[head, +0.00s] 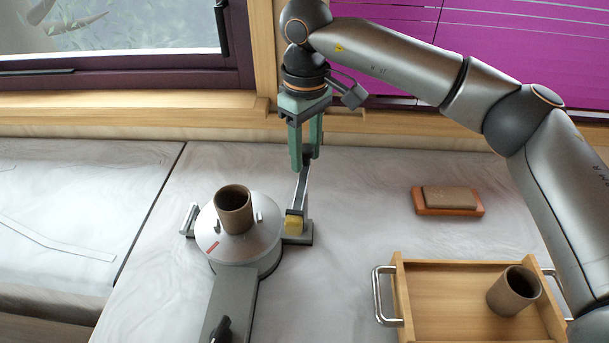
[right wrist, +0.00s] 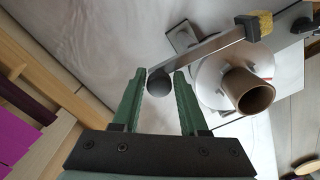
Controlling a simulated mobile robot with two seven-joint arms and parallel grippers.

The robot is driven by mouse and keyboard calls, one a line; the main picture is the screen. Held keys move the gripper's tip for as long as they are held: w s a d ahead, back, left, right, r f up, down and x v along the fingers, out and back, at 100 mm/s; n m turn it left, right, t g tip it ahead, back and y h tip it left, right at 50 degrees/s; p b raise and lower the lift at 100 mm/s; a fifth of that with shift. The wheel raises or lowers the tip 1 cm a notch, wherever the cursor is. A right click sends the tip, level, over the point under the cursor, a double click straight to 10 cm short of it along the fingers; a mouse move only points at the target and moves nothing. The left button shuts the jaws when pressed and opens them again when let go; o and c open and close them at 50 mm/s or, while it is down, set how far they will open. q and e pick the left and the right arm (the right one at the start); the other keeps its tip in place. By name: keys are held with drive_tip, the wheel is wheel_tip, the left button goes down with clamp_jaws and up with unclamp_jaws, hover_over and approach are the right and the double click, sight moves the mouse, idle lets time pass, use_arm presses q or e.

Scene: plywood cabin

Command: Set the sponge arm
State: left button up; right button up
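The sponge arm (head: 301,188) is a flat metal bar with a dark round knob at its far end and a yellow sponge (head: 293,224) at its near end. It stands at the right side of a round grey wheel (head: 258,243), and the sponge is beside the wheel's rim. A brown clay cup (head: 233,212) stands upright on the wheel. My right gripper (head: 305,163) is open, its green fingers pointing down at the knob. In the right wrist view the knob (right wrist: 159,82) shows between the fingertips (right wrist: 160,72); I cannot tell whether they touch it. My left gripper is not in view.
A wooden tray (head: 400,300) with metal handles holds another brown cup (head: 513,291) at the lower right. A brown block lies on an orange-brown board (head: 447,211) behind it. The window ledge (head: 140,104) runs along the back. The tabletop between wheel and tray is clear.

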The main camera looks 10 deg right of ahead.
drive_tip(key=o, duration=0.4)
drive_tip(key=shift+c, duration=0.2)
wheel_tip(320, 180, up, 5)
drive_tip(key=p, duration=0.4)
drive_tip(key=shift+r, duration=0.1)
drive_tip(key=shift+r+p, duration=0.35)
drive_tip(key=shift+r, duration=0.55)
